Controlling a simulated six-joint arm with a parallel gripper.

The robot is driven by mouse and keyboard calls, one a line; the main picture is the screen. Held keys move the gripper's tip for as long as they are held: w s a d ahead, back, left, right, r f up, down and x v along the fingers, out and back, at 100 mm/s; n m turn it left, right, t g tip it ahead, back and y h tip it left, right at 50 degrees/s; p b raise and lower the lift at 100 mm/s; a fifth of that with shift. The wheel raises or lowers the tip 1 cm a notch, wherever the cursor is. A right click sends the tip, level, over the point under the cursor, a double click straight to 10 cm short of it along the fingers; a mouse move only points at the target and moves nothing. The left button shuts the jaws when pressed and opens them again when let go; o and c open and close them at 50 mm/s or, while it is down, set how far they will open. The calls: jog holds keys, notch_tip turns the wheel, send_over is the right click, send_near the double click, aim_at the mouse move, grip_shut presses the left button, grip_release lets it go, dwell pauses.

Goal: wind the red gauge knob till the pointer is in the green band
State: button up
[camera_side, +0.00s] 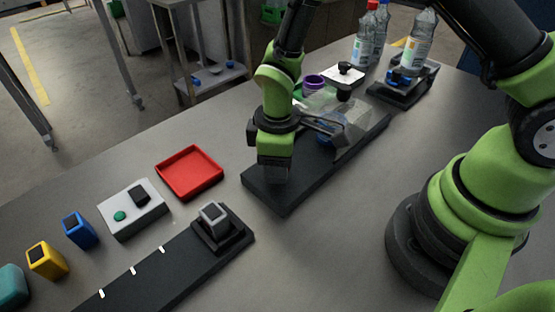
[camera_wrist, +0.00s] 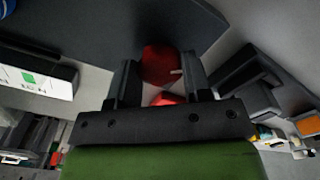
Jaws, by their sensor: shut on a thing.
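The red gauge knob (camera_wrist: 160,63) shows in the wrist view, between the two dark fingers of my gripper (camera_wrist: 160,78). The fingers are shut on it, one at each side. A small pale mark shows on the knob's right part. A white panel (camera_wrist: 50,86) with a green patch (camera_wrist: 28,78) and dark marks lies to the left, partly cut off by the frame edge. I cannot make out a pointer or where it stands. In the side view my arm reaches down over the dark base plate (camera_side: 285,192); the knob and my fingertips cannot be made out there.
In the side view, a red tray (camera_side: 190,172), a white box with a green button (camera_side: 133,208) and a dark track (camera_side: 165,272) are at the left. Bottles (camera_side: 420,42) and a dark stand (camera_side: 402,86) are at the back right. Bare table lies front centre.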

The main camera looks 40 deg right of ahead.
jog(key=m, duration=0.4)
jog(key=shift+m, duration=0.4)
jog(key=m, duration=0.9)
jog(key=shift+m, duration=1.9)
jog(key=o, duration=0.9)
jog(key=shift+r, duration=0.1)
